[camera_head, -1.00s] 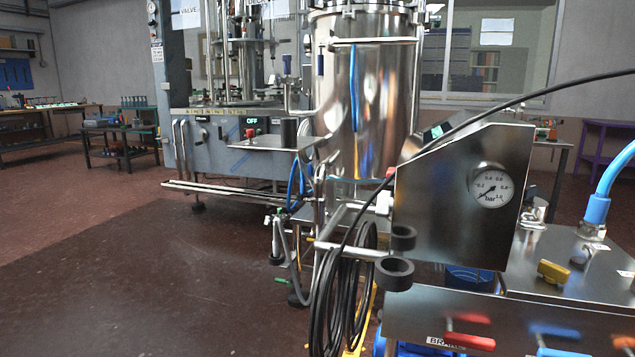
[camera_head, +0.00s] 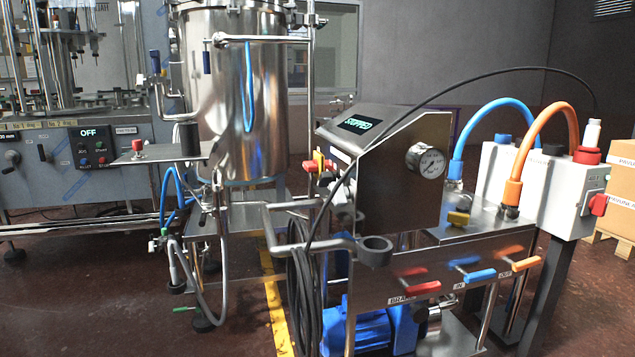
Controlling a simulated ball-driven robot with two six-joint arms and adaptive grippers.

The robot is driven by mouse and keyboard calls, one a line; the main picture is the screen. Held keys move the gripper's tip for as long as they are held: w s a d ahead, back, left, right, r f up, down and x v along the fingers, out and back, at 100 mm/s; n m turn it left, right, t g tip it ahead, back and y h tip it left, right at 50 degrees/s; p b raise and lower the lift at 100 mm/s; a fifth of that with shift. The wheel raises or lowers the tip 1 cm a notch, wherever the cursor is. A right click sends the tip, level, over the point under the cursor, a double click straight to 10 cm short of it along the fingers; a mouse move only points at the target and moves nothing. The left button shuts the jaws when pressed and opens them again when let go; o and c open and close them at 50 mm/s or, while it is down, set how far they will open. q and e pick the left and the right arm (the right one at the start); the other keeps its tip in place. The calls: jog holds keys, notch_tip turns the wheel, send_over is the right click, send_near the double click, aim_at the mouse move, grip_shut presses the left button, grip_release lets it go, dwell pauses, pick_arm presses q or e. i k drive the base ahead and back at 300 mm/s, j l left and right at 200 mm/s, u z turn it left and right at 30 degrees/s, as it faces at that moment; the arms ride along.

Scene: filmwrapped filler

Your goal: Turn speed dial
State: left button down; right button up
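A steel control box (camera_head: 400,185) stands right of centre. Its tilted top display (camera_head: 358,124) reads STOPPED. A red and yellow switch (camera_head: 320,164) sits with other small controls on the box's left face, which I see at a steep angle. I cannot tell whether the speed dial is among them. A grey machine panel (camera_head: 70,175) at the left has an OFF display (camera_head: 88,133), several small buttons and a black knob (camera_head: 12,157); none is readable as a speed dial. Neither of my grippers is in view.
A steel tank (camera_head: 222,110) stands behind the cart. Black hose (camera_head: 305,290) hangs coiled from the cart's front. Red (camera_head: 415,289), blue (camera_head: 478,275) and orange (camera_head: 527,263) handles stick out. A blue pump (camera_head: 370,330) sits low. Floor (camera_head: 110,315) at lower left is clear.

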aim_at(325, 177)
jog(key=i+j+z, duration=0.1)
jog(key=j, duration=0.2)
jog(key=i+j, duration=0.25)
jog(key=i+j+z, duration=0.15)
jog(key=j, duration=0.2)
jog(key=i+j, duration=0.15)
jog(key=j, duration=0.15)
jog(key=z, duration=0.05)
